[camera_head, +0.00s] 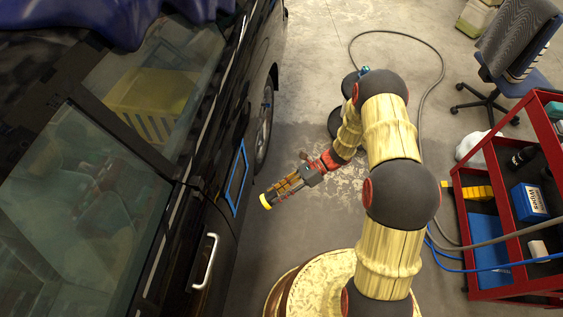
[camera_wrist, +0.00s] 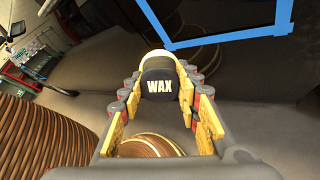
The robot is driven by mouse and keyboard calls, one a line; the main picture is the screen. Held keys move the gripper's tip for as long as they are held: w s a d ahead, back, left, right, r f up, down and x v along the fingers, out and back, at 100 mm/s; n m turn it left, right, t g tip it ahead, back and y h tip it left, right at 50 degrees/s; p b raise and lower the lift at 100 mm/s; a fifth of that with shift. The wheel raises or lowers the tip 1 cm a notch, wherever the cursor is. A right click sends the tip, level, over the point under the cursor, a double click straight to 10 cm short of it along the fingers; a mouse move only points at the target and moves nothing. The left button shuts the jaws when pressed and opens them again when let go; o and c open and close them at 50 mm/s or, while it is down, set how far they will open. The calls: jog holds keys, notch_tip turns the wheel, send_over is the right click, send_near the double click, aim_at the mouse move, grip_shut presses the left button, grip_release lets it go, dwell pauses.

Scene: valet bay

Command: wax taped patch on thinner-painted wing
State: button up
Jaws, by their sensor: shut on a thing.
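My gripper (camera_head: 284,189) is shut on a wax applicator (camera_wrist: 160,85), which has a dark back marked WAX and a pale yellow pad. The applicator's yellow pad (camera_head: 265,201) points toward the side of a black car (camera_head: 222,215). A blue tape outline (camera_head: 234,184) marks a patch on the car's dark side panel, a little up and left of the pad in the head view. The tape (camera_wrist: 230,38) also shows at the upper right of the wrist view. The pad appears apart from the panel. The painted face inside the tape looks plain and dark.
A red cart (camera_head: 494,205) with bottles and a blue-and-white box (camera_head: 530,199) stands at right. An office chair (camera_head: 512,52) is behind it. A grey hose (camera_head: 441,62) curves over the floor. Bare concrete lies between car and arm. The car's chrome handle (camera_head: 207,262) sticks out.

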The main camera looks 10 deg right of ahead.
jog(key=w+d+r+m+t+y, duration=0.3)
jog(key=w+r+m+t+y, duration=0.15)
jog(key=w+m+t, duration=0.4)
jog(key=w+a+n+t+b, duration=0.1)
jog(key=w+a, duration=0.3)
jog(key=a, duration=0.2)
jog(key=shift+w+r, duration=0.15)
jog(key=shift+r, duration=0.25)
jog(key=shift+n+h+x, duration=0.25)
jog(key=shift+x, duration=0.9)
dwell(1.4)
jog(key=shift+s+a+p, duration=1.15)
jog(key=shift+s+a, duration=0.3)
jog(key=shift+s, duration=2.4)
jog(key=shift+s+a+p, duration=1.15)
jog(key=shift+s+a, duration=0.25)
jog(key=shift+s, duration=2.45)
jog(key=shift+w+d+b, duration=0.1)
jog(key=shift+w+d, duration=0.15)
jog(key=shift+w, duration=0.5)
jog(key=shift+w+d+b, duration=0.15)
jog(key=shift+w+d, duration=0.1)
jog(key=shift+w, duration=0.5)
jog(key=shift+w+d+b, duration=0.1)
jog(key=shift+w+d, duration=0.15)
jog(key=shift+w, duration=0.5)
